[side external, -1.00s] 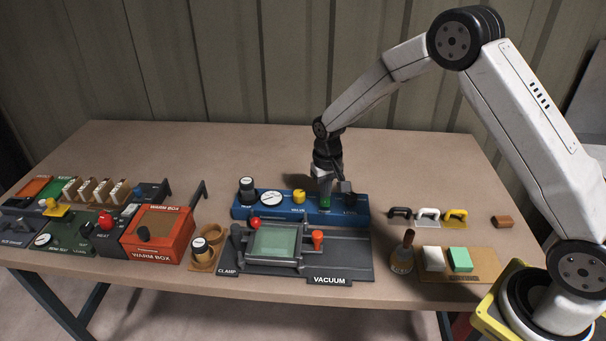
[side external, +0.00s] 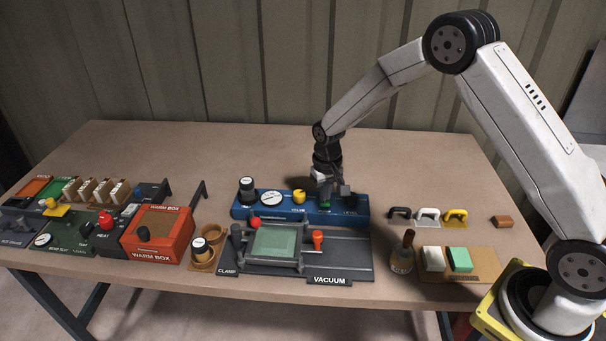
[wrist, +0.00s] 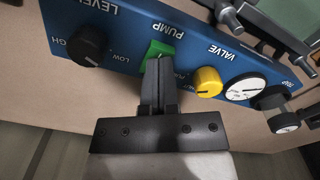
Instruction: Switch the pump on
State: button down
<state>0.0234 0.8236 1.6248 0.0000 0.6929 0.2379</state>
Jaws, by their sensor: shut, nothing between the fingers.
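The pump switch (wrist: 157,48) is a green rocker under the word PUMP on the blue panel (wrist: 128,22). It lies at the tips of my gripper (wrist: 160,62) in the wrist view. My gripper is shut and empty, with its fingers pointing at the green switch. The fingers hide part of the switch, and I cannot tell whether they touch it or which way it is set. In the side view my gripper (side external: 326,199) is low over the blue panel (side external: 268,212) and mostly covers the switch.
On the panel, a yellow valve knob (wrist: 208,82) and a white gauge (wrist: 244,88) sit right of the switch in the wrist view, and a black level knob (wrist: 90,46) sits left. The vacuum fixture (side external: 345,255) stands in front of the panel. The table behind is clear.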

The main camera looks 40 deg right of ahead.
aim_at(328, 204)
jog(key=shift+f, duration=0.6)
dwell(0.5)
jog(key=shift+r, duration=3.5)
jog(key=shift+s, duration=0.1)
jog(key=shift+s+r, duration=0.35)
jog(key=shift+s, duration=0.1)
jog(key=s+r+n+t, duration=0.1)
jog(key=s, duration=0.9)
jog(key=s+a+r+n+t, duration=0.1)
jog(key=s+r+n, duration=0.1)
jog(key=s, duration=0.8)
jog(key=shift+r+t, duration=0.3)
